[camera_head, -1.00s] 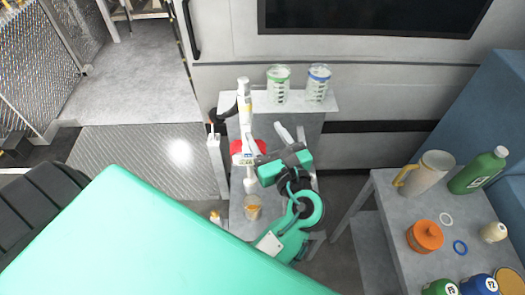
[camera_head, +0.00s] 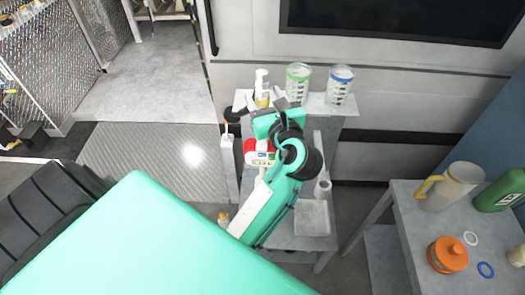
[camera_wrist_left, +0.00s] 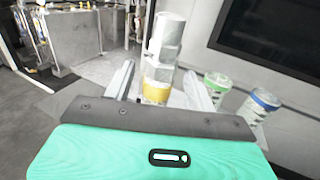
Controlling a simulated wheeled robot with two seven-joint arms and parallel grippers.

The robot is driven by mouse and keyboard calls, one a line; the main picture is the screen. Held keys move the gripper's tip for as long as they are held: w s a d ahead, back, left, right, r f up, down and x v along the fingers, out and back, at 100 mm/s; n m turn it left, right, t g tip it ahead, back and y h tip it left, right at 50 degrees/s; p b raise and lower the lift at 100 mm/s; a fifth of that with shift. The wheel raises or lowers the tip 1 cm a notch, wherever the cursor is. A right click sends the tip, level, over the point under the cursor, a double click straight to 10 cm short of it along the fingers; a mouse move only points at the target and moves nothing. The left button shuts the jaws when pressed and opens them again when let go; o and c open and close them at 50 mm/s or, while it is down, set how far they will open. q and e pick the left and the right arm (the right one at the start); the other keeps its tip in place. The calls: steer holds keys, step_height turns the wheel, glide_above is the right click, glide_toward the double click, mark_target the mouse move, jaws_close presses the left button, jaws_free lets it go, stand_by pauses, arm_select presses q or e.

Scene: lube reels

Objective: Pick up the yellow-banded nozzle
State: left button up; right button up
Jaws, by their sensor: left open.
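The yellow-banded nozzle (camera_head: 262,81) is a white upright cylinder with a yellow band low on it, at the back of the narrow grey stand. In the left wrist view, the nozzle (camera_wrist_left: 164,45) rises between and beyond the finger lines, its yellow band low between them. My left gripper (camera_head: 268,103) is open just in front of it, with one finger on each side of the band in the left wrist view (camera_wrist_left: 159,72). No grip on the nozzle shows. The nozzle's foot is hidden behind my gripper. My right gripper is not in view.
A green-rimmed clear cup (camera_head: 298,82) and a blue-rimmed clear cup (camera_head: 340,86) stand right of the nozzle. A red-and-white item (camera_head: 258,152) lies beside my left arm. A side table (camera_head: 408,222) at the right holds a jug (camera_head: 455,188) and an orange container (camera_head: 447,255).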

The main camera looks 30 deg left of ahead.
arm_select(q)
steer(key=shift+x, duration=0.85)
steer(key=shift+c, duration=0.3)
jaws_close()
steer(key=shift+r, duration=0.2)
step_height(320, 180, up, 20)
steer(key=shift+f, duration=0.2)
